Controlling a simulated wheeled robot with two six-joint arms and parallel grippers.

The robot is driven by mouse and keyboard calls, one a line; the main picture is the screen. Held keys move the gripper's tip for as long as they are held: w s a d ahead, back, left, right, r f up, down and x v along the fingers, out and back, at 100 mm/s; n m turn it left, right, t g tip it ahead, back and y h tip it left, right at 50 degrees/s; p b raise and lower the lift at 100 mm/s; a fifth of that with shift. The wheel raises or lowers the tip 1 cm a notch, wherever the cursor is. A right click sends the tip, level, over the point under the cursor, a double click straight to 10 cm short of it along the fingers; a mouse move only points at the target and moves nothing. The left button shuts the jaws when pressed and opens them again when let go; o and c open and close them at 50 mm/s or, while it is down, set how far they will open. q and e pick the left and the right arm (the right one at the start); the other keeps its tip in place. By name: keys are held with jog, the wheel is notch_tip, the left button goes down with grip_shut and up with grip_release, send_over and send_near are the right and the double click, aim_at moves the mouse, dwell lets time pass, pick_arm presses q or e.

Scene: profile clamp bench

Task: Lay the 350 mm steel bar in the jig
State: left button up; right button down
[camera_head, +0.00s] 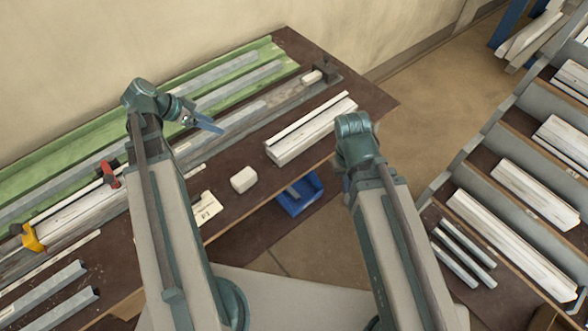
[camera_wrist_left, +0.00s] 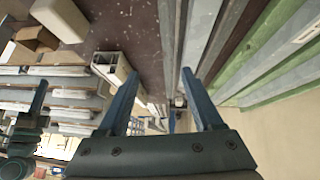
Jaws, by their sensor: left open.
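Grey steel bars lie lengthwise in the green tray (camera_head: 268,51) at the back of the bench, among them a far bar (camera_head: 215,74) and a nearer bar (camera_head: 238,87). I cannot tell which bar is 350 mm. The jig, a long rail (camera_head: 285,96) in front of the tray, has a red clamp (camera_head: 109,174), a yellow clamp (camera_head: 32,238) and a dark end block (camera_head: 326,68). My left gripper (camera_head: 205,123) is above the jig; in the left wrist view (camera_wrist_left: 160,75) its fingers are apart with nothing held. My right gripper (camera_wrist_left: 39,92) shows one blue finger; its jaw gap is hidden.
Two short grey bars (camera_head: 45,290) lie at the front left. A blue bin (camera_head: 300,194) sits beyond that edge. Stocked shelves (camera_head: 510,140) stand right.

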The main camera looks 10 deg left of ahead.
pick_arm(q)
jog(key=s+d+f+g, duration=0.1)
jog(key=d, duration=0.4)
jog(key=s+d+f+n+g+y, duration=0.1)
jog(key=d, duration=0.5)
jog(key=s+d+f+g+y, duration=0.1)
jog(key=d+g, duration=0.1)
jog(key=d, duration=0.4)
jog(key=shift+s+d+f, duration=0.1)
jog(key=shift+s+f, duration=0.1)
jog(key=shift+f, duration=0.1)
jog(key=s+d+n+g+y, duration=0.1)
jog(key=s+d+y, duration=0.4)
jog(key=d, duration=0.7)
jog(key=shift+s+f+n, duration=0.45)
jog(key=shift+s+n, duration=0.45)
jog(key=shift+s, duration=0.3)
